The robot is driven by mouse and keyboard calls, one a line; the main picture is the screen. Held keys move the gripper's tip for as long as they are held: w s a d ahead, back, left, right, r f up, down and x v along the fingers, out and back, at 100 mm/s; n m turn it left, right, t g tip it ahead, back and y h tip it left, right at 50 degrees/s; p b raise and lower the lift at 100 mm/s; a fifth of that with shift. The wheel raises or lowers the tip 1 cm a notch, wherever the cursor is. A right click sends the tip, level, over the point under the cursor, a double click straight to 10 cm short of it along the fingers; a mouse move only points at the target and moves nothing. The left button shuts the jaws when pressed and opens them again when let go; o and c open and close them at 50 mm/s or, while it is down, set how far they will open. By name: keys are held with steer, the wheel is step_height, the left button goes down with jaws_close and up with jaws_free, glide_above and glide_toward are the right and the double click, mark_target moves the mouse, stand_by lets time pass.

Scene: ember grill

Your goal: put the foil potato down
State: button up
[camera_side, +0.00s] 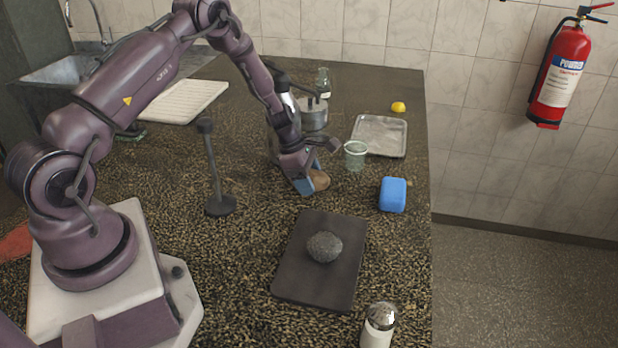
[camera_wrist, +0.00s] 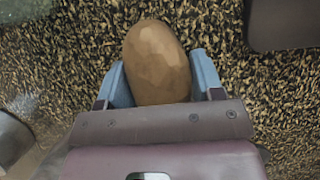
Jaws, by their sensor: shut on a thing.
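My gripper (camera_side: 311,183) is low over the speckled counter, behind the dark board. Its blue fingers are shut on a brown potato (camera_side: 320,181). In the wrist view the potato (camera_wrist: 157,58) is oval, faceted and plain brown, with no foil showing, and sits between the two fingers (camera_wrist: 160,78). I cannot tell whether its underside touches the counter. A dark grey, rough round lump (camera_side: 324,247) lies on the flat dark board (camera_side: 315,288), apart from my gripper; I cannot tell whether it is foil-wrapped.
A blue block (camera_side: 393,194) stands right of my gripper. A greenish glass (camera_side: 355,155), a metal tray (camera_side: 380,136) and a metal pot (camera_side: 313,114) are behind. A dark stand (camera_side: 216,170) is left, a shaker (camera_side: 378,326) in front. Counter between gripper and board is bare.

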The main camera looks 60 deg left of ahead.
steer(key=o, duration=1)
steer(key=shift+f, duration=0.1)
steer(key=v, duration=1.2)
steer(key=d+r+m, duration=0.5)
steer(key=r, duration=0.4)
steer(key=s+d+r+m+y, duration=0.1)
steer(key=s+d+r+m, duration=0.65)
steer(key=r+m, duration=0.2)
steer(key=s+d+r+m, duration=0.1)
steer(key=s+d+m, duration=0.1)
steer(key=s+m, duration=0.2)
steer(key=s+d+r+m+t+y, duration=0.1)
steer(key=s+d+r+m, duration=0.1)
steer(key=s+m, duration=0.2)
steer(key=s+d+r+m+t+y, duration=0.1)
steer(key=s+d+r+m, duration=0.1)
steer(key=s+m, duration=0.2)
steer(key=shift+s+d+m, duration=0.2)
steer(key=shift+s+m, duration=0.05)
steer(key=shift+s, duration=0.75)
